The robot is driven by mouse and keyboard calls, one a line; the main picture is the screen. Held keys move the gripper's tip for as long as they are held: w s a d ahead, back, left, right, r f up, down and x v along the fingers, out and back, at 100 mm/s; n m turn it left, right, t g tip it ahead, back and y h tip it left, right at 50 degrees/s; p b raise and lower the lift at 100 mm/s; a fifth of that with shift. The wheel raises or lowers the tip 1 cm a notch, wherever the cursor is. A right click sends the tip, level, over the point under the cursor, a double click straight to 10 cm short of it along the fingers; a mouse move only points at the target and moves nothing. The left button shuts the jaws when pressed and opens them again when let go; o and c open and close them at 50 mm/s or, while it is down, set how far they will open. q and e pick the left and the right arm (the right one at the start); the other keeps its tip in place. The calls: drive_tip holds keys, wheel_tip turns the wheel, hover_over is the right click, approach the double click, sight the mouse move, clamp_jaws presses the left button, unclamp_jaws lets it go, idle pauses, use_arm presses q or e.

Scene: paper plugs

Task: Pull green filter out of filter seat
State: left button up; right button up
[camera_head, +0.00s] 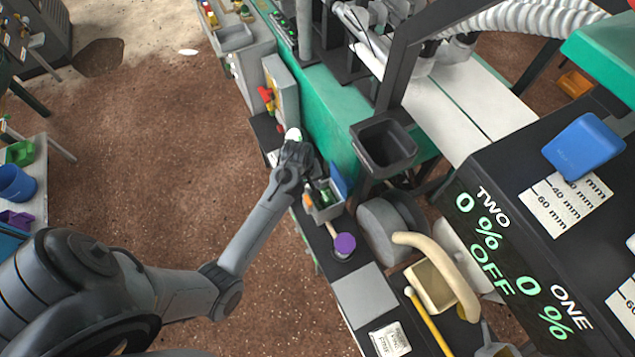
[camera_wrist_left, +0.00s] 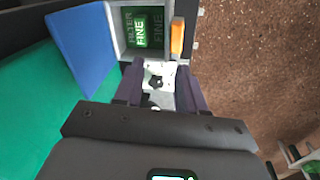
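The filter seat is a grey open box (camera_head: 325,211) on the dark bench, with a blue lid or flap (camera_head: 338,180) beside it. Something green, likely the filter (camera_head: 325,196), sits inside it. In the left wrist view the green face (camera_wrist_left: 141,28), marked "FILTER FINE", lies inside the box's pale walls (camera_wrist_left: 114,32). My left gripper (camera_head: 306,170) is just behind the box in the head view. In the wrist view its dark fingers (camera_wrist_left: 160,72) are apart, just short of the box. A whitish patch with black marks shows between them. My right gripper is not seen.
An orange piece (camera_wrist_left: 177,37) is at the box's side. A purple-topped cylinder (camera_head: 344,244) stands nearer on the bench. A black bin (camera_head: 384,147) and the green machine side (camera_head: 330,115) border the box on the right. A grey cabinet (camera_head: 284,87) stands behind.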

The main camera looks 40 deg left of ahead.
sight(324, 195)
use_arm(q)
drive_tip(key=w+f+n+b, duration=0.1)
drive_tip(key=f, duration=0.2)
drive_tip(key=w+d+f+n+b, duration=0.1)
drive_tip(key=w+f+b, duration=0.1)
drive_tip(key=f, duration=0.2)
drive_tip(key=w+d+f+h+b, duration=0.1)
drive_tip(key=f, duration=0.3)
drive_tip(key=shift+w+f+n+b, duration=0.1)
drive_tip(key=shift+w+n+b, duration=0.25)
drive_tip(key=shift+n+b, duration=0.05)
drive_tip(key=shift+w+f+b, duration=0.1)
drive_tip(key=shift+f+b, duration=0.2)
drive_tip(key=shift+f, duration=0.35)
drive_tip(key=shift+c, duration=0.3)
clamp_jaws()
drive_tip(key=shift+c, duration=1.7)
unclamp_jaws()
clamp_jaws()
